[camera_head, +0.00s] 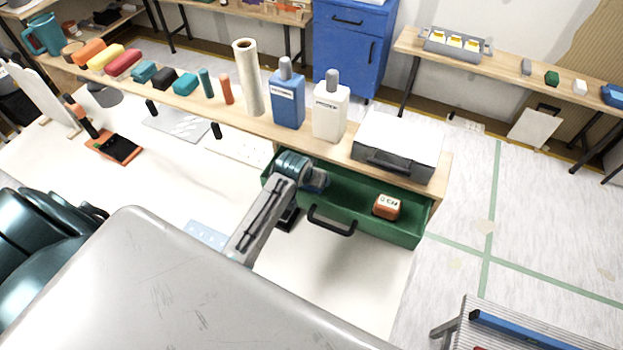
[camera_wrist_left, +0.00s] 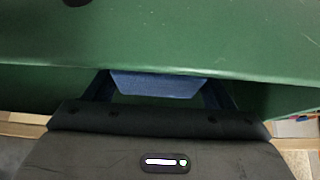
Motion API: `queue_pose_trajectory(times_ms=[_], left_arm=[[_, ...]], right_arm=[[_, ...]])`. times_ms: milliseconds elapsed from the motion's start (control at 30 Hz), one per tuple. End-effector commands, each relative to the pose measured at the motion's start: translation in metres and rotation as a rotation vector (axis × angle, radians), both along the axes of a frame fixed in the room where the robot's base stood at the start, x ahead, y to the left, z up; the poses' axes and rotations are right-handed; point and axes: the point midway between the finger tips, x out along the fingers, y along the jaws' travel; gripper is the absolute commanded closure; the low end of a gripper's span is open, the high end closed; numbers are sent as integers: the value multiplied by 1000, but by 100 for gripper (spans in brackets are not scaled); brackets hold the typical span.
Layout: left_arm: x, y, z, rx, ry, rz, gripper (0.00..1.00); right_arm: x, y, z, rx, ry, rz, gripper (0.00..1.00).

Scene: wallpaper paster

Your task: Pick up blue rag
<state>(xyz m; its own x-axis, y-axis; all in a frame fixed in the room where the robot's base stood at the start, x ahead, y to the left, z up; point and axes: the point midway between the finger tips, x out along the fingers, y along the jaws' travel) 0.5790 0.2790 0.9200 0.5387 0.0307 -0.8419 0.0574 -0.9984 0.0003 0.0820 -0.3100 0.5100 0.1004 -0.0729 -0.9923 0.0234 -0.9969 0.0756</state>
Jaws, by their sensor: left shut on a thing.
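The blue rag (camera_wrist_left: 158,85) shows in the left wrist view as a small blue block-like shape between the two dark fingers of my left gripper (camera_wrist_left: 158,93). The gripper is shut on it. In the head view my left gripper (camera_head: 318,183) is at the left part of the open green drawer (camera_head: 365,213), inside or just over it; its fingertips and the rag are hard to make out there. The drawer's green wall fills much of the left wrist view. My right gripper is not in view.
An orange-and-white box (camera_head: 387,206) lies in the drawer's right part. The drawer has a black front handle (camera_head: 331,220). Above it, the bench carries a grey case (camera_head: 398,142), a white bottle (camera_head: 330,108), a blue bottle (camera_head: 287,98) and a pale roll (camera_head: 248,78).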

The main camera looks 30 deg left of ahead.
Motion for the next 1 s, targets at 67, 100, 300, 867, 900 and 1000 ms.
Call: queue_pose_trajectory(times_ms=[67,100,300,867,900,1000], left_arm=[[1,0,9,0,-5,0,46],[1,0,16,1,-6,-1,46],[1,0,62,2,-9,0,46],[0,0,163,1,-3,1,46],[0,0,166,1,-4,1,46],[0,0,170,1,-1,1,46]], right_arm=[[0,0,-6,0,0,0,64],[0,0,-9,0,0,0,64],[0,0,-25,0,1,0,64],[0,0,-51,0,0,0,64],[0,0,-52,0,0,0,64],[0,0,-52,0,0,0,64]])
